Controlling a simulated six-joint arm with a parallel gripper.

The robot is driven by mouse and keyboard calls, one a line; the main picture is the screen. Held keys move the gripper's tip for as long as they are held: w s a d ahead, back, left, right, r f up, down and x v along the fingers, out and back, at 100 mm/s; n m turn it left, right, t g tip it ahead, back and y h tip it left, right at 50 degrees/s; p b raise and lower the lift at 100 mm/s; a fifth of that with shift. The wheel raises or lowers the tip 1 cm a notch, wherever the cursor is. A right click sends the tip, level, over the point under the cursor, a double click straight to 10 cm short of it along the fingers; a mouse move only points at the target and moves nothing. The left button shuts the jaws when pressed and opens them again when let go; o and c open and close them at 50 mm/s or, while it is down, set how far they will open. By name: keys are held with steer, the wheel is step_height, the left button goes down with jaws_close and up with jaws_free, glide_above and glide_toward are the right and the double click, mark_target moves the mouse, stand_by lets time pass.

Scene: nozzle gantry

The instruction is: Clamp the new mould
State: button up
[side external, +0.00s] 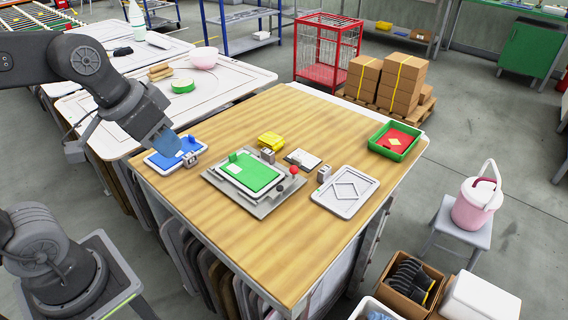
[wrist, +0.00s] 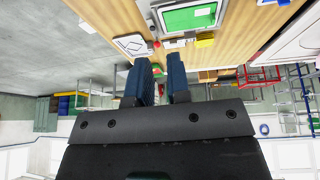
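A green mould plate (side external: 250,172) sits in a grey fixture (side external: 265,208) on the wooden table; the green plate also shows in the wrist view (wrist: 190,17). A red knob (side external: 294,170) and a small grey block (side external: 268,155) stand at the fixture's far edge. A blue plate (side external: 168,158) lies on a white tray at the table's left. My gripper (side external: 170,146) points down over the blue plate in the side view; whether it touches is unclear. In the wrist view its two blue fingers (wrist: 164,80) are apart with nothing between them.
A white tray with a diamond outline (side external: 345,192) lies right of the fixture. A yellow block (side external: 271,140), a white card (side external: 302,158) and another grey block (side external: 323,173) stand nearby. A green tray (side external: 381,146) with red contents is at the far right. The table's front is clear.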

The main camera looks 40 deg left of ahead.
steer(key=w+h, duration=0.1)
steer(key=w, duration=0.3)
steer(key=w+f+m+g, duration=0.1)
steer(key=w, duration=0.3)
steer(key=w+a+h, duration=0.1)
steer(key=w, duration=0.3)
steer(key=shift+w+f+m+g+h, duration=0.1)
steer(key=shift+f+m+g+h, duration=0.2)
steer(key=shift+g, duration=0.1)
jaws_close()
steer(key=w+a+f+m+h, duration=0.1)
steer(key=w+a+f, duration=0.3)
steer(key=w, duration=0.7)
step_height(320, 180, down, 3)
steer(key=shift+w+a+r+h, duration=0.15)
steer(key=shift+w+a+h, duration=0.2)
steer(key=shift+h, duration=0.45)
steer(key=shift+s, duration=0.1)
